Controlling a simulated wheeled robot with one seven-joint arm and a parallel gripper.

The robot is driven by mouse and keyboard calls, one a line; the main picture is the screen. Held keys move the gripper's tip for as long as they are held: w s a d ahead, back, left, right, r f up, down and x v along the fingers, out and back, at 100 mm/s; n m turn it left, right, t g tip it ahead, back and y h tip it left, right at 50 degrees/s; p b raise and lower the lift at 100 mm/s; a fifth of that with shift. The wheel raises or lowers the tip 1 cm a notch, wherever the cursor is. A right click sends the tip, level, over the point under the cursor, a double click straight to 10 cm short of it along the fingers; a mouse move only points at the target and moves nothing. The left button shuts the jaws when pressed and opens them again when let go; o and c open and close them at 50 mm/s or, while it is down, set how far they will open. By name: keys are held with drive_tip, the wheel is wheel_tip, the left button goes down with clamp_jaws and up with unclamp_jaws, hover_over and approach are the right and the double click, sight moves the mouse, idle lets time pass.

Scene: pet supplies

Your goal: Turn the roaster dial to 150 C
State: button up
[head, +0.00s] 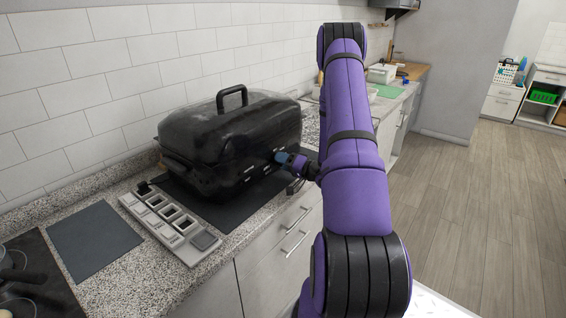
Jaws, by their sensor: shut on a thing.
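The roaster (225,135) is a large, glossy black box with a domed lid and a black top handle (232,97). It stands on the counter against the tiled wall, lid closed. My gripper (280,157) is at the right part of the roaster's front face, level with its lower body. Its fingertips touch the front and are shut on what appears to be the dial. The gripper covers the dial, so its pointer and temperature marks cannot be read. Small pale marks show on the front to the left of the gripper.
A dark mat (222,212) lies under the roaster. A pale tray with several square compartments (158,226) lies in front of it at left. A grey mat (95,241) and a dark hob (38,280) are farther left. Drawers (280,240) are below the counter.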

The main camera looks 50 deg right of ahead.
drive_tip(key=m, duration=0.4)
drive_tip(key=shift+f, duration=0.1)
drive_tip(key=m, duration=0.3)
drive_tip(key=shift+m+t+h, duration=0.3)
drive_tip(key=shift+m, duration=0.1)
drive_tip(key=m, duration=0.3)
drive_tip(key=m+h, duration=0.1)
drive_tip(key=m, duration=0.3)
drive_tip(key=shift+f+t, duration=0.1)
drive_tip(key=shift+t, duration=0.2)
drive_tip(key=m+h, duration=0.1)
drive_tip(key=m, duration=0.6)
drive_tip(key=shift+s+a+m, duration=0.1)
drive_tip(key=shift+m, duration=0.3)
drive_tip(key=m+h, duration=0.1)
drive_tip(key=m, duration=0.6)
drive_tip(key=shift+a, duration=0.1)
drive_tip(key=o, duration=0.9)
